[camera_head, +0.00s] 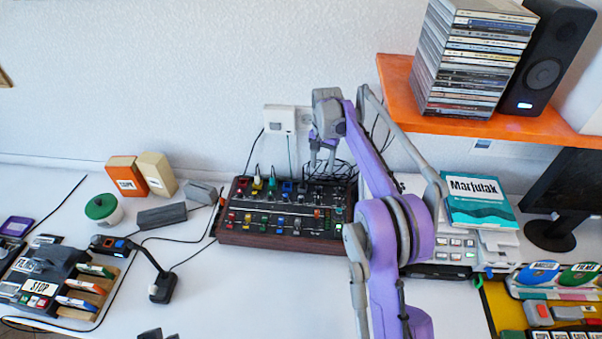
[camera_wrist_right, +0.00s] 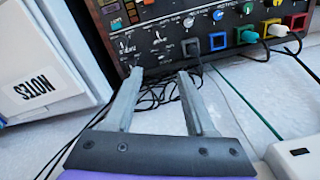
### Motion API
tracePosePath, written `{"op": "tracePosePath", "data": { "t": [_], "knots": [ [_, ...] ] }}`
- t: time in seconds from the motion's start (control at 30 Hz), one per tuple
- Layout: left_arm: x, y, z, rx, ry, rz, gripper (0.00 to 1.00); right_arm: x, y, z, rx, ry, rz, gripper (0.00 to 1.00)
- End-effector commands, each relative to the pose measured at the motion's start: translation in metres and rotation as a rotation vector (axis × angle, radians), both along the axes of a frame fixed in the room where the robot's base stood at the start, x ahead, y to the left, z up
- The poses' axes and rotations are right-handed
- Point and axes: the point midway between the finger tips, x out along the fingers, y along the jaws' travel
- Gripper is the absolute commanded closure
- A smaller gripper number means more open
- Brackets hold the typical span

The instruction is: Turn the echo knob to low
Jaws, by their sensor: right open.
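The dark mixer box (camera_head: 262,239) with wooden sides and rows of knobs, sliders and coloured plugs lies on the white table against the wall. My right gripper (camera_head: 322,165) is over its back edge, fingers pointing down, open and empty. In the right wrist view, the open fingers (camera_wrist_right: 160,73) reach toward the panel (camera_wrist_right: 118,42), which appears upside down. Small dark knobs (camera_wrist_right: 158,43) lie just beyond the fingertips, with no visible contact. The labels are too small to read, so I cannot tell which is the echo knob. My left gripper is not clearly seen.
Black cables (camera_wrist_right: 150,97) lie loose behind the mixer, under my right fingers. Coloured plugs (camera_wrist_right: 247,36) stand close by. An orange shelf (camera_head: 393,75) with discs overhangs on the right.

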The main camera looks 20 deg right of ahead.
Motion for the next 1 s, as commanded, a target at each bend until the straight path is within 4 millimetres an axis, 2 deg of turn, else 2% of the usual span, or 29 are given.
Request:
{"op": "tracePosePath", "data": {
  "t": [0.13,0.27,0.7,0.83,1.0],
  "knots": [
    [0.001,0.000,0.005,0.000,-0.003,0.000,1.00,0.007,-0.005,-0.003,0.002,0.011,-0.024,0.44],
    [0.001,0.000,0.003,0.000,-0.002,0.000,1.00,0.007,-0.005,-0.016,0.003,0.011,-0.025,0.44],
    [-0.001,0.000,-0.001,0.000,0.001,0.000,1.00,0.007,-0.005,-0.093,0.003,0.010,-0.023,0.44],
    [-0.001,0.000,-0.001,0.000,0.001,0.000,1.00,0.007,-0.004,-0.105,0.003,0.010,-0.022,0.44],
    [-0.001,0.000,-0.001,0.000,0.001,0.000,1.00,0.007,-0.004,-0.110,0.003,0.010,-0.022,0.44]
  ]
}}
